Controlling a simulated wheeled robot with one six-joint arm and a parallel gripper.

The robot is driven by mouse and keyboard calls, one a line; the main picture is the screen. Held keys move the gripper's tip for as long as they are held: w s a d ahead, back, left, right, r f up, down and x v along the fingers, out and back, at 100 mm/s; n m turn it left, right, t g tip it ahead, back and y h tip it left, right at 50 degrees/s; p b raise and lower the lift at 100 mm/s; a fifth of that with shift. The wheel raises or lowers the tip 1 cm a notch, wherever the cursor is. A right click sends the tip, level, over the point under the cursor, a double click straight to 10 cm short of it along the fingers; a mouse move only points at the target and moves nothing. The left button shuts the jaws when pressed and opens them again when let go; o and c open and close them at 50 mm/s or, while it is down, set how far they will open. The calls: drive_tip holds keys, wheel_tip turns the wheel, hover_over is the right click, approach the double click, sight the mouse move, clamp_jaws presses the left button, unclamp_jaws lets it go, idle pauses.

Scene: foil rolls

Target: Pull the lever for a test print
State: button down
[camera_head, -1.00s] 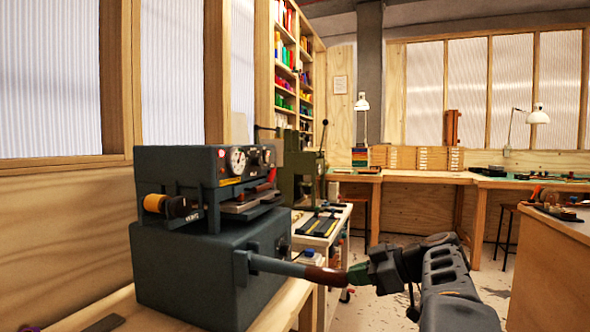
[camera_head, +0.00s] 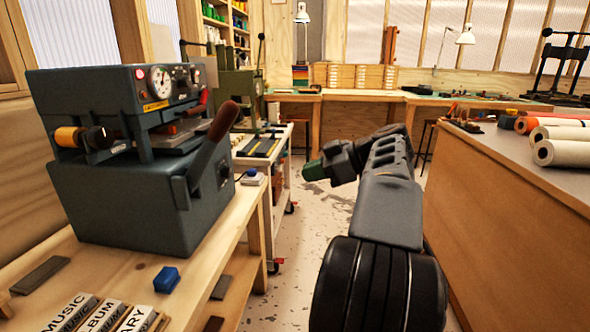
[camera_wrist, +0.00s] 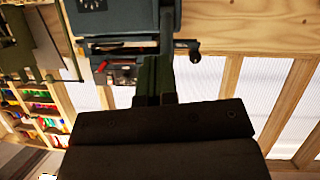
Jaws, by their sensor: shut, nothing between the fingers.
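The grey foil press (camera_head: 130,190) stands on the wooden bench at the left of the head view, with a dial and an orange foil roll (camera_head: 68,135) on its side. Its lever (camera_head: 205,155), a grey arm with a brown grip, tilts up and to the right from the press's right side. My gripper (camera_head: 313,171) is to the right of the lever, over the floor gap, apart from it. Its green fingers are shut and empty. In the wrist view the fingers (camera_wrist: 156,80) point towards part of the press (camera_wrist: 120,18); I cannot clearly make out the lever there.
A blue block (camera_head: 166,279) and lettered blocks (camera_head: 85,312) lie on the bench front. A green machine (camera_head: 240,97) stands behind the press. A counter with rolls (camera_head: 562,152) is at the right. Open floor lies between.

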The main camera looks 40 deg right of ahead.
drive_tip(key=p+v, duration=0.1)
drive_tip(key=v, duration=0.6)
drive_tip(key=shift+f, duration=0.3)
idle(1.0)
drive_tip(key=w+a+m+g+h+p, duration=0.1)
drive_tip(key=w+a+m+g+p, duration=0.15)
drive_tip(key=a+p, duration=0.35)
drive_tip(key=w+a+m+g+h+p, duration=0.1)
drive_tip(key=w+a+m+g+p, duration=0.2)
drive_tip(key=a, duration=0.5)
drive_tip(key=s+a+f+m+h+p, duration=0.1)
drive_tip(key=s+a+m+h+p, duration=0.1)
drive_tip(key=a+p, duration=0.4)
drive_tip(key=s+a+f+m+g+h+p, duration=0.1)
drive_tip(key=s+a+f+h+p, duration=0.1)
drive_tip(key=s+a+p, duration=0.3)
drive_tip(key=shift+a+m+h+p, duration=0.35)
drive_tip(key=shift+a+h+p, duration=0.55)
drive_tip(key=shift+a+p, duration=0.2)
drive_tip(key=c, duration=1.8)
unclamp_jaws()
drive_tip(key=shift+f, duration=0.1)
